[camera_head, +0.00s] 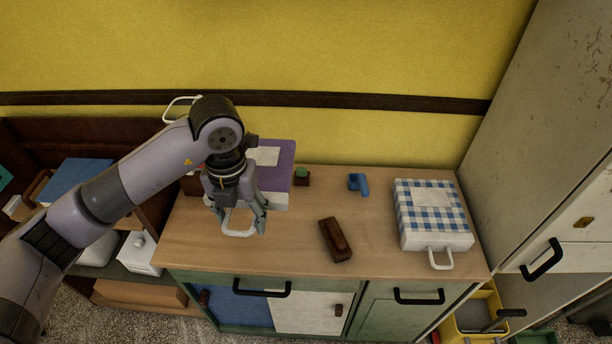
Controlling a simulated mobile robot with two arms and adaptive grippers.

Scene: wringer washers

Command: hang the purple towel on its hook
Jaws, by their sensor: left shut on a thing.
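The purple towel (278,178) is a folded block with a white label on top and a white lower edge. It lies at the left of the wooden counter, partly hidden by my left arm. A white loop (238,233) shows at its front. My left gripper (240,222) points down and is shut at this loop, in front of the towel. Whether the towel is lifted off the counter I cannot tell. A white looped piece (183,103) shows behind my arm near the dark wall rail; I cannot tell if it is a hook. My right gripper is not in view.
On the counter (290,245) stand a blue-checked folded towel (432,213) with a white loop, a brown brush-like block (336,240), a small blue item (358,184) and a small green-topped item (302,177). A tall pale cabinet (555,140) bounds the right. The front middle is partly clear.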

